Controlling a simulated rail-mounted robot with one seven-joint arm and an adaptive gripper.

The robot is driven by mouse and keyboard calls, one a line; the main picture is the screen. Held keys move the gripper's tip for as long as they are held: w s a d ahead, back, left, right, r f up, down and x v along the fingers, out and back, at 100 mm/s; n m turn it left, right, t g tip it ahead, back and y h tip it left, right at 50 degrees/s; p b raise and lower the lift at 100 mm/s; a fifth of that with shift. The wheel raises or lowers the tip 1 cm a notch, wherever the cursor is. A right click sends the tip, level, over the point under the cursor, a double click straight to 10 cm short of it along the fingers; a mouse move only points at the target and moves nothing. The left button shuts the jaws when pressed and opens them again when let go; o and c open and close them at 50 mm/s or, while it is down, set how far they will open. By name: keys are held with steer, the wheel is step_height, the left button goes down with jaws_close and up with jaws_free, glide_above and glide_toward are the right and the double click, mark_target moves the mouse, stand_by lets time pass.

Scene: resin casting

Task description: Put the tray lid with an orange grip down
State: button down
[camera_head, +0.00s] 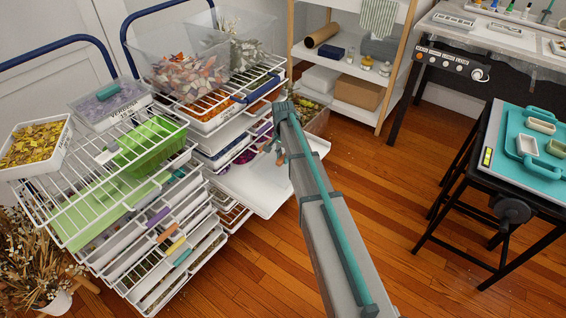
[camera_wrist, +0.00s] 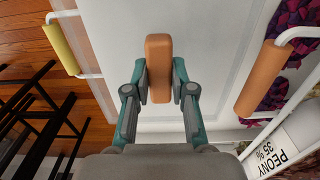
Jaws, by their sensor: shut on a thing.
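The tray lid (camera_wrist: 215,50) is a flat white panel with a raised border, filling the middle of the wrist view. Its orange grip (camera_wrist: 158,68) stands up from the panel. My gripper (camera_wrist: 159,80) is shut on this grip, one finger on each side. In the head view, my gripper (camera_head: 277,142) is at the right side of the wire rack, with a white panel (camera_head: 262,192) below it sticking out of the rack. I cannot tell whether the lid touches what is under it.
Purple petals (camera_wrist: 292,88) lie beside an orange handle (camera_wrist: 270,78) and a peony label (camera_wrist: 277,156). A yellow handle (camera_wrist: 62,45) is on the other side. The wire rack (camera_head: 110,165) holds several trays. A black-framed table (camera_head: 490,165) stands right; floor between is clear.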

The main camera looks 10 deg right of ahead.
mark_target(283, 156)
steer(key=shift+w+f, duration=0.2)
steer(key=shift+f, duration=1.55)
steer(key=shift+f, duration=0.15)
steer(key=c, duration=1)
jaws_free()
step_height(283, 156, up, 12)
steer(key=shift+r+p, duration=0.2)
steer(key=shift+p, duration=0.1)
